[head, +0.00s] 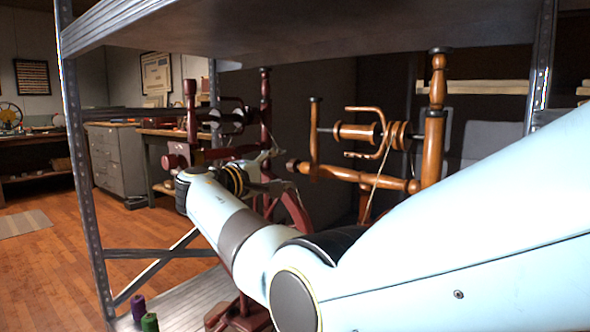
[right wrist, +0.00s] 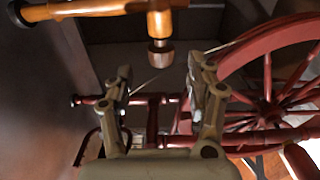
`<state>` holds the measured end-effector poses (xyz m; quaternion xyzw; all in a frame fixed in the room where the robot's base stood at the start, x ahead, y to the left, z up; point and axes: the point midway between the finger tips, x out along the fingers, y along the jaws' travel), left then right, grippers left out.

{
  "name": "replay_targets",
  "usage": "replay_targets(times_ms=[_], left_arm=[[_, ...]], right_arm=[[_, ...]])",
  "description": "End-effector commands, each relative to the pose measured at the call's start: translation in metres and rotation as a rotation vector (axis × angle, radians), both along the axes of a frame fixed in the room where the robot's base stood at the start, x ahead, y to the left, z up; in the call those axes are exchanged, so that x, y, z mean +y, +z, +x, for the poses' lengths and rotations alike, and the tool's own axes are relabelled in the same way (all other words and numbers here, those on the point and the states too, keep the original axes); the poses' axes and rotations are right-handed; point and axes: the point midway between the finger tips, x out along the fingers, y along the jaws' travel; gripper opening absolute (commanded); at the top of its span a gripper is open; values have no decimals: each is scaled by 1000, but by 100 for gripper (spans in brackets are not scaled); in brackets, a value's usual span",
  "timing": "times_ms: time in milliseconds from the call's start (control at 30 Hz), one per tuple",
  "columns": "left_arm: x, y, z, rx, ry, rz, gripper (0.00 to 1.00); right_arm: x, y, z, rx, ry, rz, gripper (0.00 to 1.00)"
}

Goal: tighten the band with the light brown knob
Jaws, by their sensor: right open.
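A light brown spinning wheel (head: 400,180) stands on the shelf right of centre in the head view. A brown knob (head: 291,166) sits at the left end of its horizontal bar. In the right wrist view a brown knob (right wrist: 160,54) ends the light brown post at top centre, just beyond the fingertips. A thin pale band (head: 377,165) runs down from its flyer. My right gripper (head: 270,170) is open, close to the knob's left in the head view. In the right wrist view my right gripper (right wrist: 158,82) has nothing between its fingers. My left gripper is out of view.
A dark red spinning wheel (head: 265,100) stands close behind my right gripper; its spoked wheel (right wrist: 268,80) fills the right of the wrist view. A metal shelf post (head: 80,160) and upper shelf (head: 300,30) frame the space. Purple and green spools (head: 149,322) stand at lower left.

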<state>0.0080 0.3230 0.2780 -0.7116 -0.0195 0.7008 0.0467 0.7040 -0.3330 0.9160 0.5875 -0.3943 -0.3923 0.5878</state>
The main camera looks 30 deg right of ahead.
Motion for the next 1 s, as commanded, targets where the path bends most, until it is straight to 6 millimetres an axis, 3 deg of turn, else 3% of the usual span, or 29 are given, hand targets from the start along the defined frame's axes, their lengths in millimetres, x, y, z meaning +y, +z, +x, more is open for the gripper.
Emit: replay_targets(times_ms=[100, 300, 700, 1000], left_arm=[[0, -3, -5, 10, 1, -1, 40], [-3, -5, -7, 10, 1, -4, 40], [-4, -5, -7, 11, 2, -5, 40], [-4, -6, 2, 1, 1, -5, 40]], right_arm=[[-24, -2, 9, 2, -1, -2, 56], [-50, -2, 20, 2, 1, -1, 56], [-57, -1, 23, 2, 2, 1, 56], [-57, -2, 23, 2, 2, 2, 17]])
